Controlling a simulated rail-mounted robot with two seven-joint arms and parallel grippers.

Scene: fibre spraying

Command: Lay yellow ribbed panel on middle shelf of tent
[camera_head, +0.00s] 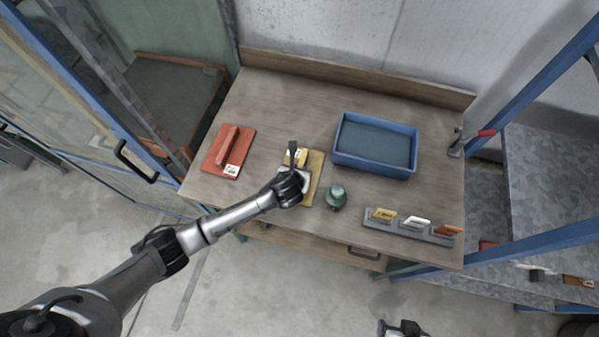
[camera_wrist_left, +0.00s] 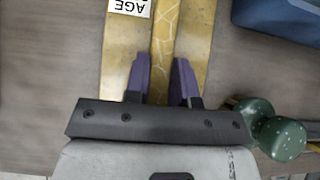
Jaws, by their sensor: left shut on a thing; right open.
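The yellow ribbed panel (camera_head: 316,170) lies on the wooden workbench, between a red panel and a blue tray. My left gripper (camera_head: 297,172) is over it and hides part of it. In the left wrist view, its purple fingers (camera_wrist_left: 161,80) are shut on the raised rib of the yellow panel (camera_wrist_left: 197,40), which carries a white label. My right gripper (camera_head: 400,328) is open and empty at the bottom edge, away from the bench. A blue-framed structure with grey shelves (camera_head: 550,190) stands at the right; I cannot tell whether it is the tent.
The red panel (camera_head: 215,149) lies left on the bench. The blue tray (camera_head: 346,158) and a green knobbed object (camera_head: 336,196) are to the right. A grey rack (camera_head: 380,222) holds small coloured pieces. At the left is a blue-framed clear-sided enclosure with a handle (camera_head: 128,158).

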